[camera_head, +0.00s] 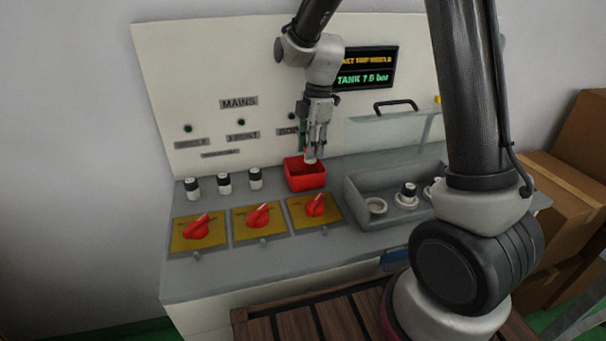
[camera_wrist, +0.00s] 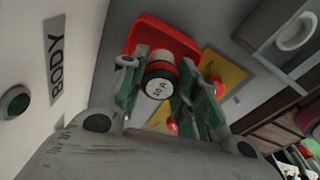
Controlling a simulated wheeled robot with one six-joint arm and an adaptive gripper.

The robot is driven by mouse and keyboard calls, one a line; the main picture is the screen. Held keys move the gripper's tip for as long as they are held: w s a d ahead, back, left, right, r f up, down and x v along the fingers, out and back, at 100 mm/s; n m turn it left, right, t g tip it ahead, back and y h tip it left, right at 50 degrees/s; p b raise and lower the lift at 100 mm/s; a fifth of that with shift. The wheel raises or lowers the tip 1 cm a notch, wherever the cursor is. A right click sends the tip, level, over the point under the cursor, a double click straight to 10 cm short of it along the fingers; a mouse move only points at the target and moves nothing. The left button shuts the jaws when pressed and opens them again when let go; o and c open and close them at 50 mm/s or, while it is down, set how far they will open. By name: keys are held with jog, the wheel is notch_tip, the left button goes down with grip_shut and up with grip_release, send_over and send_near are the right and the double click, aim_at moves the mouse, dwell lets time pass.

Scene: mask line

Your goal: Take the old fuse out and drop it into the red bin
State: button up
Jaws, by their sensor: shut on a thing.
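My gripper (camera_head: 315,142) is shut on a fuse, just above the red bin (camera_head: 305,177). In the wrist view the fuse (camera_wrist: 159,88) sits between the green-sided fingers, its pale, labelled round end facing the camera, with a red band behind it. The red bin also shows in the wrist view (camera_wrist: 182,42), behind the fuse. In the head view only a pale bit of the fuse shows below the fingertips. The recessed grey tray (camera_head: 352,196) at the right has an empty ring-shaped socket (camera_head: 376,206) and a black-capped fuse (camera_head: 408,190).
Several black-and-white capped holders, one at the left (camera_head: 193,187), line the panel. Red rotary switches (camera_head: 258,217) on yellow plates stand in front. A raised clear cover with a black handle (camera_head: 396,104) is behind the tray. My arm hides the tray's right end.

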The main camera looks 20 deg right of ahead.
jog(key=shift+f, duration=1.45)
jog(key=o, duration=1.1)
jog(key=shift+r, duration=0.15)
jog(key=r, duration=0.4)
jog(key=d+r, duration=0.1)
jog(key=r, duration=0.6)
jog(key=shift+w+d+r, duration=0.1)
jog(key=shift+d+r, duration=0.1)
jog(key=shift+r, duration=0.15)
